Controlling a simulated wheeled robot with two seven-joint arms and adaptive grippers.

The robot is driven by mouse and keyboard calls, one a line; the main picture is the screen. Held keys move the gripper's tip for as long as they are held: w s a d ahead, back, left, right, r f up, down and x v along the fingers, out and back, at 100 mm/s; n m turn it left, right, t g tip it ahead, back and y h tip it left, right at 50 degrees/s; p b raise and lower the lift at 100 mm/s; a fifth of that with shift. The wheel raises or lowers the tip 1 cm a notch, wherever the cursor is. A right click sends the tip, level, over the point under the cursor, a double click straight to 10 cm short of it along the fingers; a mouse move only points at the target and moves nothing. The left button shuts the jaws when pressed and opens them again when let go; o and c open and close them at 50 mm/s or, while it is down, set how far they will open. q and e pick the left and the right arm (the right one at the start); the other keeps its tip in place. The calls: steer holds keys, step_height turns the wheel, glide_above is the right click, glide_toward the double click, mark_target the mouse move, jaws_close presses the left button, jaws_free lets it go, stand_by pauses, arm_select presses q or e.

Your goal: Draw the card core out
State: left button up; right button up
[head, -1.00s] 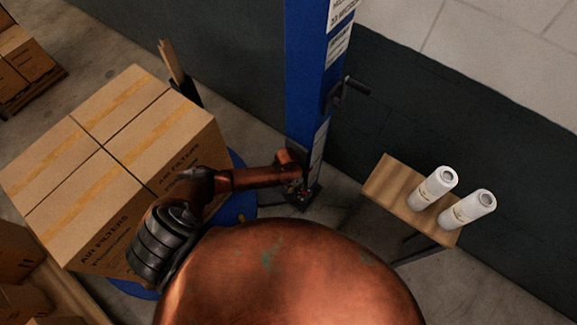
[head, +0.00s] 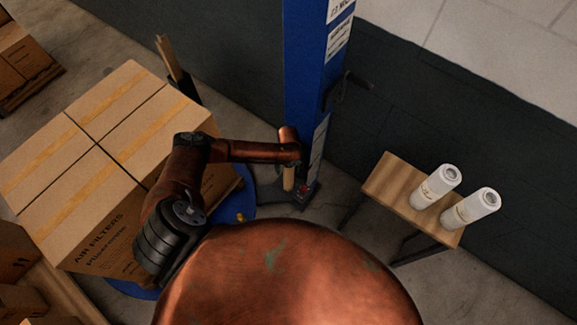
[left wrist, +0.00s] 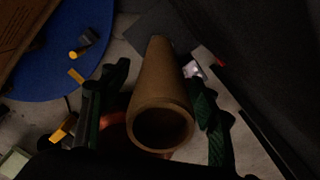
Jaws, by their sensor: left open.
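The card core (left wrist: 160,98) is a brown hollow tube. In the left wrist view its open end faces the camera and its length tapers away, with an orange part behind the near end. In the head view part of it (head: 288,178) shows below the end of my left arm, against the blue mast. My left gripper (left wrist: 158,82) is open, with its dark fingers on either side of the core. I cannot tell whether they touch it. The arm's end hides most of this gripper in the head view. My right gripper is not in view.
A blue mast (head: 306,85) stands beside the core. A stack of air filter boxes (head: 75,170) sits on a blue round base (head: 240,203) at left. Two white rolls (head: 437,186) (head: 470,208) stand on a small wooden table (head: 393,185) at right. A dark wall is behind.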

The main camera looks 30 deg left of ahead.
arm_select(q)
steer(key=shift+f, duration=0.65)
steer(key=shift+c, duration=0.7)
steer(key=c, duration=1.1)
steer(key=shift+r, duration=0.1)
